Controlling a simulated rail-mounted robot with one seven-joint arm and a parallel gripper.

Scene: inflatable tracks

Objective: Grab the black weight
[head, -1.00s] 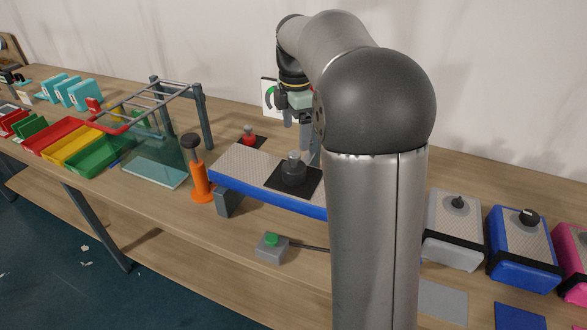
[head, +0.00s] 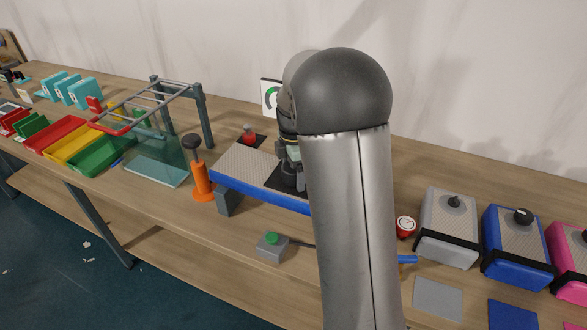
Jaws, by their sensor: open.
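The black weight (head: 288,180) stands on a black square pad on the raised blue-edged platform (head: 245,170). It is mostly hidden in the head view by my gripper and arm. My gripper (head: 293,160) is low over the weight, pointing down, with its jaws open. My arm covers its right side, so I cannot tell whether the fingers are around the weight or touching it.
A red weight (head: 249,134) stands at the platform's back left. An orange post with a dark knob (head: 201,178) is left of the platform. A grey box with a green button (head: 271,246) is in front. A red-rimmed gauge (head: 405,227) and several colored boxes (head: 519,248) are right.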

